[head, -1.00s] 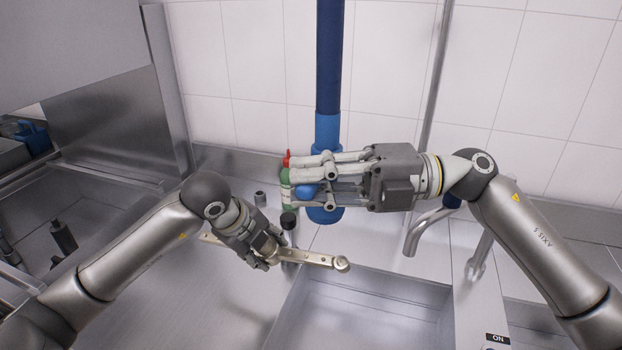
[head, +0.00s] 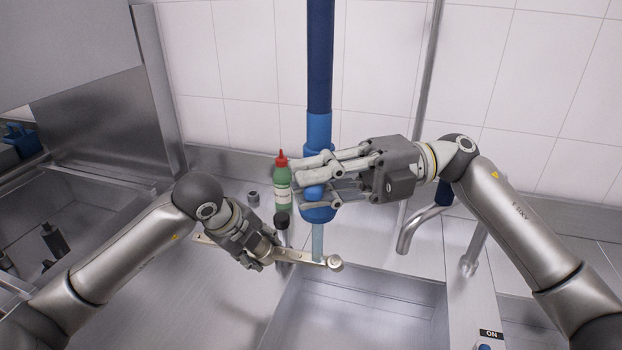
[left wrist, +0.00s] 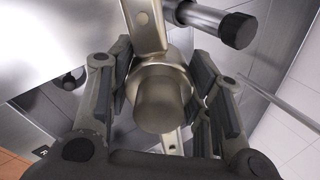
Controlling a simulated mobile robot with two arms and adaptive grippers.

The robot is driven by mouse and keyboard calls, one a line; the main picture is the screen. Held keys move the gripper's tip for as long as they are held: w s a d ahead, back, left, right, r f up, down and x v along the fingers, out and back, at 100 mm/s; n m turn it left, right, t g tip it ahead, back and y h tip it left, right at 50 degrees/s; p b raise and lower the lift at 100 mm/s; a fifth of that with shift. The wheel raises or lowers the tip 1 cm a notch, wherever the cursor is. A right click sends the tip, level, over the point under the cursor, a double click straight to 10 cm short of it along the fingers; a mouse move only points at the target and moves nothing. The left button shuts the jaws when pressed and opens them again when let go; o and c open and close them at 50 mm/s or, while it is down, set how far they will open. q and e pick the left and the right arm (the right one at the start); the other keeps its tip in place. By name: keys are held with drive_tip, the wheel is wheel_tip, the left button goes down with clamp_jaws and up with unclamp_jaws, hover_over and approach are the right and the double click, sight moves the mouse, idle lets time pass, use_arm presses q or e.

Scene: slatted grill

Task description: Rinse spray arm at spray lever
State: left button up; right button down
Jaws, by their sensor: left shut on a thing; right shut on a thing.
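The spray arm (head: 300,256), a metal bar with a round end, is held by my left gripper (head: 262,252) over the left edge of the sink. In the left wrist view its round metal hub (left wrist: 160,100) sits between the fingers. My right gripper (head: 318,182) is shut around the blue spray head at the spray lever (head: 314,192); the fingers hide part of the lever. A bluish water stream (head: 318,242) falls from the spray nozzle (head: 318,214) onto or just behind the spray arm near its right end; I cannot tell which.
A green bottle with a red cap (head: 282,184) stands behind my left gripper. A black-topped metal cylinder (head: 282,222) is close to the spray arm; it also shows in the left wrist view (left wrist: 238,30).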

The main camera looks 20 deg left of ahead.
drive_tip(key=shift+f, duration=0.1)
drive_tip(key=c, duration=1.3)
unclamp_jaws()
drive_tip(key=shift+w+d, duration=0.1)
drive_tip(key=v, duration=1.1)
drive_tip(key=shift+w+d, duration=0.2)
drive_tip(key=shift+d, duration=0.15)
